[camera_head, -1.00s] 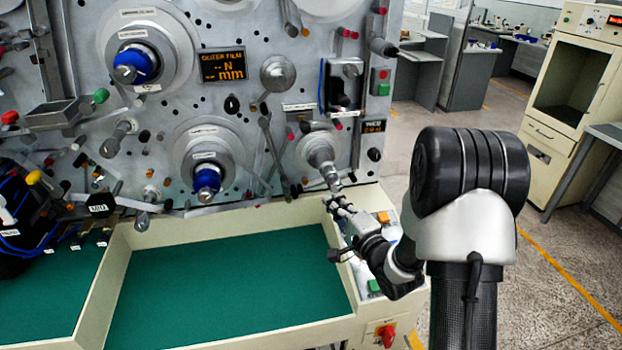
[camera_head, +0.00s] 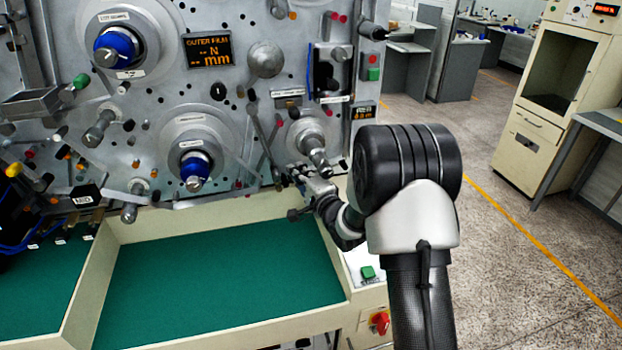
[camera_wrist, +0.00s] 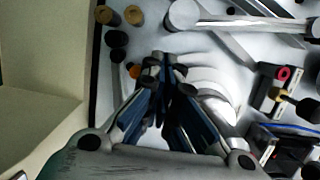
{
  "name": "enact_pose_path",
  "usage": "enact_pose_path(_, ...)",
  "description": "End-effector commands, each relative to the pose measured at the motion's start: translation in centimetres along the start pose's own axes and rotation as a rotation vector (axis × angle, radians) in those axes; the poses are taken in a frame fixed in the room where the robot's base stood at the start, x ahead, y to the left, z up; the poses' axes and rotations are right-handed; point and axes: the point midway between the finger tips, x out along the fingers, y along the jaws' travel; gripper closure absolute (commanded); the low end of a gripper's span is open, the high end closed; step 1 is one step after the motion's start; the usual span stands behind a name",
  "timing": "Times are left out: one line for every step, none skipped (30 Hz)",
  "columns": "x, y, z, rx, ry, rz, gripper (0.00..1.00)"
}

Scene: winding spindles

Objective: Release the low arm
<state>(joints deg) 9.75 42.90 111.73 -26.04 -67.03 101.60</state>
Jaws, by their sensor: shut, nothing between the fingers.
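My gripper (camera_head: 287,175) is in front of the lower right part of the machine panel. In the wrist view its blue-padded fingers (camera_wrist: 165,62) come together at the tips with nothing between them. A slanting grey lever arm (camera_head: 262,138) runs down the panel towards the fingertips. In the wrist view a metal bar with a round end (camera_wrist: 235,23) lies beyond the fingertips. I cannot tell for sure which of these is the low arm, nor whether the gripper touches it. A grey roller (camera_head: 316,153) sticks out just right of the gripper.
The lower spindle (camera_head: 194,168) with a blue core is left of the gripper, and the upper spindle (camera_head: 116,48) is above it. A green-floored tray (camera_head: 205,285) lies below. A green button (camera_head: 368,272) and a red switch (camera_head: 380,322) are at its right.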

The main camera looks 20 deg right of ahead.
Motion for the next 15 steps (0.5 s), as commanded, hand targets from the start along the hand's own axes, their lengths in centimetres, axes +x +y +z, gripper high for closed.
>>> enact_pose_path(0.16, -0.03, 0.59, 0.000, -0.001, -0.002, 1.00)
enact_pose_path(0.21, -0.06, 0.84, -0.001, -0.001, -0.002, 1.00)
enact_pose_path(0.27, -0.07, 1.11, 0.000, -0.001, -0.002, 1.00)
enact_pose_path(0.30, -0.07, 1.25, 0.000, 0.000, -0.002, 1.00)
enact_pose_path(0.32, -0.08, 1.35, 0.000, 0.001, -0.002, 1.00)
enact_pose_path(0.33, -0.08, 1.45, -0.001, 0.001, -0.001, 1.00)
enact_pose_path(0.34, -0.08, 1.49, -0.001, 0.001, -0.001, 1.00)
enact_pose_path(0.34, -0.09, 1.52, -0.001, 0.001, -0.001, 1.00)
enact_pose_path(0.34, -0.09, 1.53, -0.001, 0.001, -0.001, 1.00)
enact_pose_path(0.34, -0.10, 1.53, -0.001, 0.001, -0.001, 1.00)
enact_pose_path(0.34, -0.10, 1.53, -0.001, 0.001, -0.001, 1.00)
enact_pose_path(0.34, -0.11, 1.52, -0.001, 0.001, -0.001, 1.00)
enact_pose_path(0.33, -0.11, 1.52, -0.001, 0.001, -0.001, 1.00)
enact_pose_path(0.33, -0.11, 1.52, -0.001, 0.001, -0.001, 1.00)
enact_pose_path(0.33, -0.11, 1.52, -0.001, 0.001, -0.001, 1.00)
